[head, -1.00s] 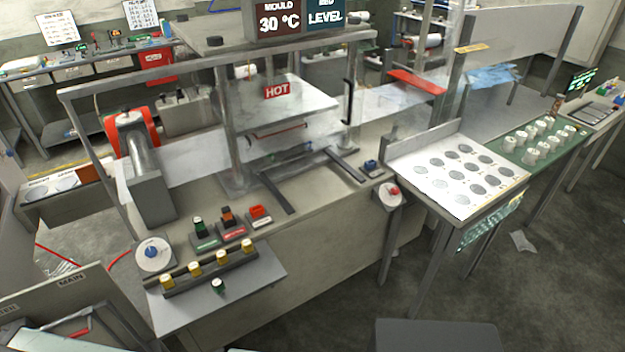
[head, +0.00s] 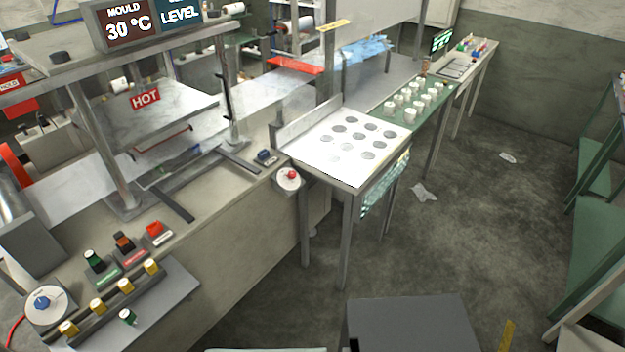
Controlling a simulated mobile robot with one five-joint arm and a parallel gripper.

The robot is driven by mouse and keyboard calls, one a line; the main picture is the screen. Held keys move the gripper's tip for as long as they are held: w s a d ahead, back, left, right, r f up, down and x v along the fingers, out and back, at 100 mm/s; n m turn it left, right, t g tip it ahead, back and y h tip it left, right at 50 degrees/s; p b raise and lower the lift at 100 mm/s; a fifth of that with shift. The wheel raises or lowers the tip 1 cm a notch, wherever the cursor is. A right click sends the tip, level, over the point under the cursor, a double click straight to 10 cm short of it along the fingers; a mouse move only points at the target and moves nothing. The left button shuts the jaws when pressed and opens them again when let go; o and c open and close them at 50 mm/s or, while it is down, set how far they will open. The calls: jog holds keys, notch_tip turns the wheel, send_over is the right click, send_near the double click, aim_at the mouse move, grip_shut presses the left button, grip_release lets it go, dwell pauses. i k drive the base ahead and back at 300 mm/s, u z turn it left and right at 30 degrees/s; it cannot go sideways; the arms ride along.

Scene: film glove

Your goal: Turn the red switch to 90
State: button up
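The red switch (head: 292,174) is a small red knob on a round white dial (head: 287,183). The dial sits at the right front corner of the press bench, just left of the white table with round holes. The knob's angle and any markings on the dial are too small to read. My gripper is not in view.
A blue knob on a white dial (head: 42,303) is at the lower left, beside several yellow-capped posts (head: 97,305). A small dark blue block (head: 267,157) sits by the red switch. The white hole table (head: 335,172) stands right of it.

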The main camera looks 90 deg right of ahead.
aim_at(292, 174)
jog(key=z, duration=3.95)
jog(key=k, duration=1.25)
jog(key=u, duration=0.75)
jog(key=i, duration=1)
jog(key=u, duration=0.25)
